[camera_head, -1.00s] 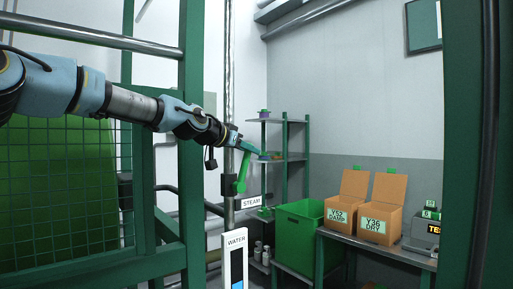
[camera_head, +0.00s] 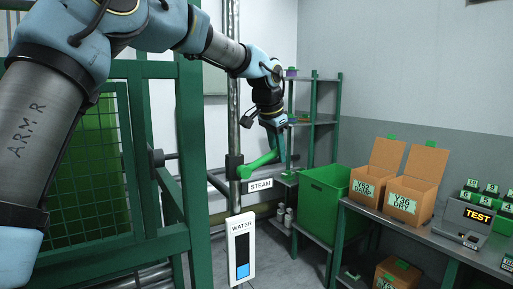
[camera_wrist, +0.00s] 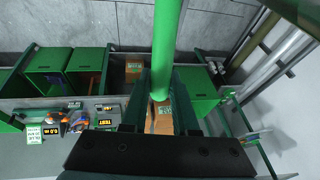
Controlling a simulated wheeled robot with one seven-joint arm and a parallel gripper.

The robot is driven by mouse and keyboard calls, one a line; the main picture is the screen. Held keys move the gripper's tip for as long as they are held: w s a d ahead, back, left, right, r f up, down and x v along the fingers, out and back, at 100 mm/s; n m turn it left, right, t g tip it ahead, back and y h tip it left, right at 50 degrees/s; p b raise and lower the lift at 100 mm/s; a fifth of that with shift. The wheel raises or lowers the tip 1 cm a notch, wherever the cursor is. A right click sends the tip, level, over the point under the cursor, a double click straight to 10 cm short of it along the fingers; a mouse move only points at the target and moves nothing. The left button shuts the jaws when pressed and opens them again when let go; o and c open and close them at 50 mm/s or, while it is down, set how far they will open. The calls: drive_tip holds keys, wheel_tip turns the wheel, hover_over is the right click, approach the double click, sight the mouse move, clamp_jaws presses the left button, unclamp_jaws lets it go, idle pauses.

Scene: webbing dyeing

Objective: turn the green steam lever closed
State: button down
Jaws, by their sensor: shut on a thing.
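The green steam lever (camera_head: 260,164) sits on a black valve body on the upright pipe (camera_head: 233,120), just left of the STEAM sign (camera_head: 260,185). It slopes up to the right from its pivot, nearer level than upright. My gripper (camera_head: 274,143) comes down from above and is shut on the lever's outer end. In the wrist view the lever (camera_wrist: 168,50) runs as a green bar between my fingers (camera_wrist: 160,98); the exact contact is partly hidden.
A green mesh guard frame (camera_head: 188,150) stands close left of the pipe. The WATER gauge (camera_head: 242,250) is below the lever. A shelf rack (camera_head: 312,122), a green bin (camera_head: 325,200) and a bench with open cartons (camera_head: 412,200) stand to the right.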

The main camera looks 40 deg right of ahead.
drive_tip(key=shift+w+d+f+y, duration=0.1)
drive_tip(key=shift+w+f+y, duration=0.1)
drive_tip(key=shift+f+y, duration=0.9)
drive_tip(key=shift+w+f+y, duration=0.2)
drive_tip(key=shift+f+y, duration=0.8)
drive_tip(key=shift+f, duration=0.2)
drive_tip(key=c, duration=0.7)
unclamp_jaws()
drive_tip(key=shift+s+d, duration=0.1)
drive_tip(key=shift+s, duration=0.05)
wheel_tip(320, 180, up, 11)
drive_tip(key=s+b, duration=0.1)
drive_tip(key=b, duration=0.1)
drive_tip(key=shift+s+a, duration=0.35)
drive_tip(key=shift+s, duration=0.05)
